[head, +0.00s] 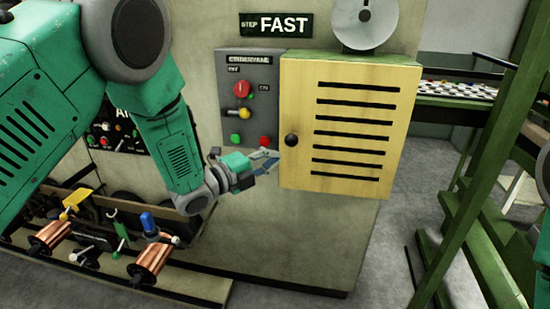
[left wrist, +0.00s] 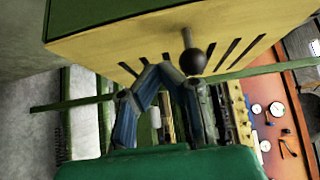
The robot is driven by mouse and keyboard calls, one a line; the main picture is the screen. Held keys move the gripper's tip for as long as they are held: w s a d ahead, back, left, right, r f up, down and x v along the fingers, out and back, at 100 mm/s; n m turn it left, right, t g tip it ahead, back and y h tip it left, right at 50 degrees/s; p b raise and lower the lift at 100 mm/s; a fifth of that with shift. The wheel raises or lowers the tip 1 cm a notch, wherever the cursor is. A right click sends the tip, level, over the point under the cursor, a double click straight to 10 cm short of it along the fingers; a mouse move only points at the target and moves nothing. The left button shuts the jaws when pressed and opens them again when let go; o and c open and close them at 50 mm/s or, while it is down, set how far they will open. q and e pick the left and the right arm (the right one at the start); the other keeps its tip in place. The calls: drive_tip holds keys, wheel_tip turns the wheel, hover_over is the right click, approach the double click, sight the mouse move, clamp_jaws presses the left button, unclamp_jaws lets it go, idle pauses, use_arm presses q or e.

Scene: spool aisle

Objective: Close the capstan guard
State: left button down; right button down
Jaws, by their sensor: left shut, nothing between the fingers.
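The capstan guard is a yellow slotted panel (head: 350,82) with a round black knob (head: 291,140) near its left edge. It stands out from the front of the grey machine; I cannot tell how far its edge is from the frame. My left gripper (head: 275,160) is shut and empty, just left of and slightly below the knob. In the left wrist view the guard (left wrist: 110,52) fills the top, its knob (left wrist: 193,62) to the right of the shut fingertips (left wrist: 160,70). I cannot tell whether the fingertips touch the guard. My right gripper is not in view.
Copper spools (head: 152,262) sit on a low shelf at lower left. A green frame (head: 490,150) stands at right; grey floor (head: 375,245) lies between it and the machine.

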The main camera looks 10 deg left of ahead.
use_arm(q)
drive_tip(key=w+a+v, duration=0.1)
drive_tip(key=v, duration=0.7)
drive_tip(key=s+a+f+n+g+y, duration=0.1)
drive_tip(key=s+f+n+y, duration=0.1)
drive_tip(key=s+f+n, duration=0.35)
drive_tip(key=s+a+f+n+g+y, duration=0.1)
drive_tip(key=s+f+n+g+y, duration=0.15)
drive_tip(key=f, duration=0.55)
drive_tip(key=s+a+f+n+g+y, duration=0.1)
drive_tip(key=s+a+f+n+y, duration=0.15)
drive_tip(key=f+n, duration=0.3)
drive_tip(key=s+f+n+g+y, duration=0.1)
drive_tip(key=s+f+n+g, duration=0.2)
drive_tip(key=s, duration=0.5)
drive_tip(key=s+a+f+n+g+y, duration=0.1)
drive_tip(key=s+f+n+g, duration=0.2)
drive_tip(key=s, duration=0.6)
drive_tip(key=s+a+f+n+g+y, duration=0.1)
drive_tip(key=s+f+n+g+y, duration=0.1)
drive_tip(key=s+f+n, duration=0.3)
drive_tip(key=s+g, duration=0.1)
drive_tip(key=s, duration=0.3)
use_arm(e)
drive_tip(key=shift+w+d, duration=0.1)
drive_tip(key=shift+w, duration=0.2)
use_arm(q)
drive_tip(key=shift+a+f+n, duration=0.1)
drive_tip(key=shift+f+n, duration=0.05)
drive_tip(key=shift+n, duration=0.1)
